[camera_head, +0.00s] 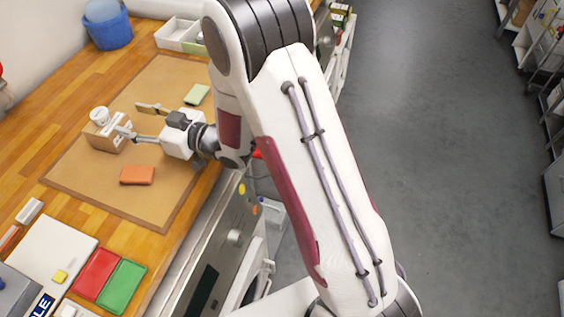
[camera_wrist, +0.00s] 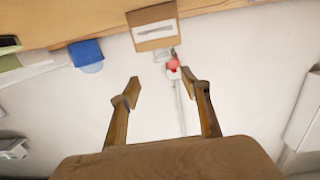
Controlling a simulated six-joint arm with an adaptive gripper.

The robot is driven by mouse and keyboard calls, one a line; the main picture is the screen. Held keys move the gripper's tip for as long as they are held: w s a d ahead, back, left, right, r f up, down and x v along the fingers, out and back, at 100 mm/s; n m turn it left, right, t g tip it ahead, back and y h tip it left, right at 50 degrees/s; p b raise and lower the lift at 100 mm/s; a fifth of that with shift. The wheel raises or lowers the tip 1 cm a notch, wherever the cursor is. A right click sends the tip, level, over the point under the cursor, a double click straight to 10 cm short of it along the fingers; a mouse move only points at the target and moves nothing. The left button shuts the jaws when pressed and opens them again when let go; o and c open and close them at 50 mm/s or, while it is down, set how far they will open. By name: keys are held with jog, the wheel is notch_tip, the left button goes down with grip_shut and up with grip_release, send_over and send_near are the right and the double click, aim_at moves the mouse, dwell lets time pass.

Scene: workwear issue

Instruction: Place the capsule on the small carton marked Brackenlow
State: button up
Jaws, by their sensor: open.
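A small brown carton (camera_head: 108,137) stands on the tan mat. It shows upside down at the top of the wrist view (camera_wrist: 153,28), with a pale label I cannot read. A white, rimmed, cup-like piece, apparently the capsule (camera_head: 100,115), rests upright on top of the carton. In the wrist view the capsule (camera_wrist: 163,55) is a small pale shape against the carton's edge. My gripper (camera_head: 128,118) is open and empty. Its fingers point at the capsule and carton from the right, and the capsule is clear of them. The two fingers also show in the wrist view (camera_wrist: 160,78).
The tan mat (camera_head: 85,185) carries an orange block (camera_head: 137,176) and a green block (camera_head: 196,95). A blue bucket (camera_head: 108,27) and a white divided tray (camera_head: 178,36) stand at the back. Red (camera_head: 96,273) and green (camera_head: 122,286) pads lie at the front.

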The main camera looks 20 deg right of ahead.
jog(key=d+r+m+h, duration=0.2)
jog(key=d+r+h, duration=0.45)
jog(key=d, duration=0.45)
jog(key=s+d+r+m+g+h, duration=0.1)
jog(key=s+d+r+m+h, duration=0.25)
jog(key=s+d, duration=0.5)
jog(key=s+d+m+g+h, duration=0.1)
jog(key=s+d+g, duration=0.1)
jog(key=s, duration=1.1)
jog(key=s+d+m+g+h, duration=0.1)
jog(key=s+d+m+g, duration=0.1)
jog(key=s, duration=1.1)
jog(key=shift+s+g, duration=0.4)
jog(key=shift+g, duration=0.5)
